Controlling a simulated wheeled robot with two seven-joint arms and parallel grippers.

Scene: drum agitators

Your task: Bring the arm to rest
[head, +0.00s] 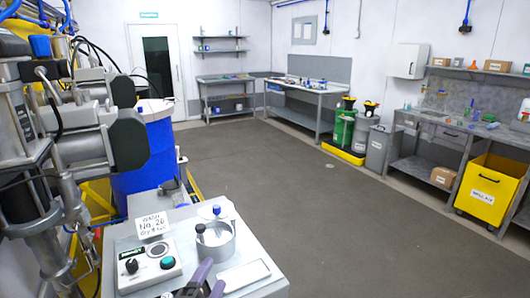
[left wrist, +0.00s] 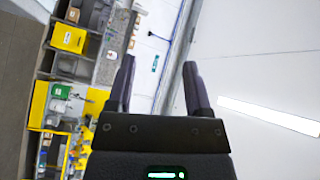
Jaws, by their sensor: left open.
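My left gripper (head: 209,277) shows at the bottom edge of the head view, its dark fingers in front of a grey bench unit (head: 130,235). In the left wrist view, the two fingers of my left gripper (left wrist: 160,72) stand apart with nothing between them. That view is turned on its side and looks across the room to the wall and ceiling. My right gripper is not in view.
A blue drum (head: 150,165) and agitator machinery stand at left. The middle floor (head: 300,190) is clear. A yellow bin (head: 488,190) stands at right.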

